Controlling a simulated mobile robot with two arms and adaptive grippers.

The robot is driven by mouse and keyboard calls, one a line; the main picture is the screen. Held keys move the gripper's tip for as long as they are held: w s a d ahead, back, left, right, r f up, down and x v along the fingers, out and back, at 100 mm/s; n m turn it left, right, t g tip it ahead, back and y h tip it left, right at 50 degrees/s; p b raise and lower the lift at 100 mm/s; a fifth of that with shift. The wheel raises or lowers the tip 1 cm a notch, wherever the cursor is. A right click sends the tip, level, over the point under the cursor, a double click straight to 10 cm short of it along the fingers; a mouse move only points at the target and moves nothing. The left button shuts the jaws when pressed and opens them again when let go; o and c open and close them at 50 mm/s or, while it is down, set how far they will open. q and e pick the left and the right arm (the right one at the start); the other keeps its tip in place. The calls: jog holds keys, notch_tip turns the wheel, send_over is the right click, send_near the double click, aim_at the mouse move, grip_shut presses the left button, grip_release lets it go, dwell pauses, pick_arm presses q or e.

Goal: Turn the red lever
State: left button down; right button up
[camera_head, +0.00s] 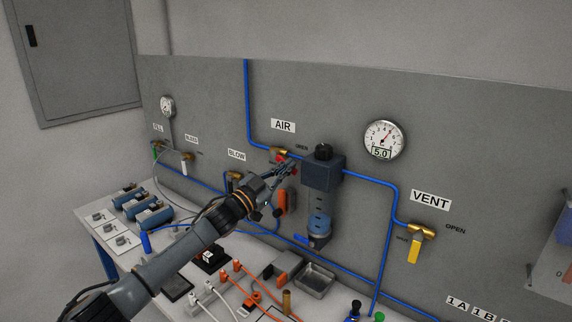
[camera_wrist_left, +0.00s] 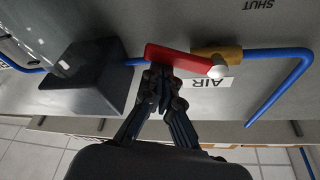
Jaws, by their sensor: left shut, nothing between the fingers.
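The red lever (camera_wrist_left: 182,61) is on the brass valve (camera_wrist_left: 226,55) of the blue air pipe, beside the AIR label (camera_wrist_left: 208,84). In the left wrist view it lies roughly along the pipe at a slight angle. In the head view the valve (camera_head: 279,153) shows just below the AIR label (camera_head: 283,126), and my gripper partly hides the lever. My left gripper (camera_head: 290,168) is shut with nothing between its fingers. In the left wrist view its fingertips (camera_wrist_left: 160,82) are right at the lever's free end; I cannot tell if they touch it.
A dark regulator block (camera_head: 322,172) stands close to the right of my gripper. A pressure gauge (camera_head: 384,140) and a yellow VENT lever (camera_head: 414,249) are farther right. Blue pipe (camera_head: 246,100) runs along the grey panel. The bench below holds cables and a metal tray (camera_head: 314,280).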

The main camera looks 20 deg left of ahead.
pick_arm(q)
jog(key=w+a+f+m+g+h+b, duration=0.1)
jog(key=a+f+m+g, duration=0.3)
jog(key=m, duration=1)
jog(key=shift+w+a+f+m+g+b, duration=0.3)
jog(key=shift+f+g+b, duration=0.1)
jog(key=shift+f+b, duration=0.15)
jog(key=shift+d, duration=0.1)
